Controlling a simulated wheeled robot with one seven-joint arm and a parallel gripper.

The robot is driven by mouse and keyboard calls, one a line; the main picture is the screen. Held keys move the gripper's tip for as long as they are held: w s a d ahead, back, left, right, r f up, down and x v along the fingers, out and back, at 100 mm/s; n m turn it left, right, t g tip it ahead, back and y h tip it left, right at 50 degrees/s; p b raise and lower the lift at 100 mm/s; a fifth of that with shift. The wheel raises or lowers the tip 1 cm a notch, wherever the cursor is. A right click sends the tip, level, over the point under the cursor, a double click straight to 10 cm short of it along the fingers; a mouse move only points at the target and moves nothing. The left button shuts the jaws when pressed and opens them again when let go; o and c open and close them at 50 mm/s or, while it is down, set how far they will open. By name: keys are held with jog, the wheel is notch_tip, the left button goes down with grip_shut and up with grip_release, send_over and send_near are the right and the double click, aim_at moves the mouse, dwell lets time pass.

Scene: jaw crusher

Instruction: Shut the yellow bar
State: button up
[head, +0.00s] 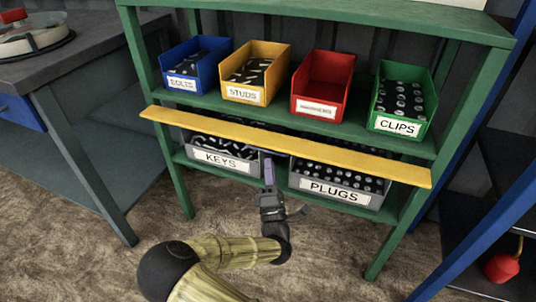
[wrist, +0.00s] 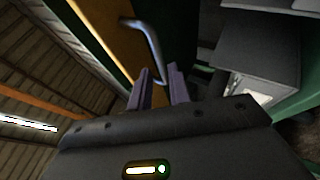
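The yellow bar (head: 290,146) runs across the front of the green shelf rack, just below the upper row of bins. It sticks out in front of the lower bins and hides their upper parts. In the wrist view the bar (wrist: 112,22) shows close up at the top, with a grey metal handle (wrist: 147,38) on it. My gripper (head: 268,170) is just below the middle of the bar, pointing up toward it.
Blue, yellow, red and green bins stand on the rack's upper shelf. Grey KEYS (head: 222,160) and PLUGS (head: 336,190) bins stand below, either side of my gripper. A workbench (head: 75,48) is at left. Blue shelving with a red object (head: 502,267) is at right.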

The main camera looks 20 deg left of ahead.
aim_at(268, 151)
jog(key=b+x, duration=0.1)
jog(key=x, duration=0.4)
jog(key=shift+w+r, duration=0.1)
jog(key=shift+w, duration=0.1)
grip_shut()
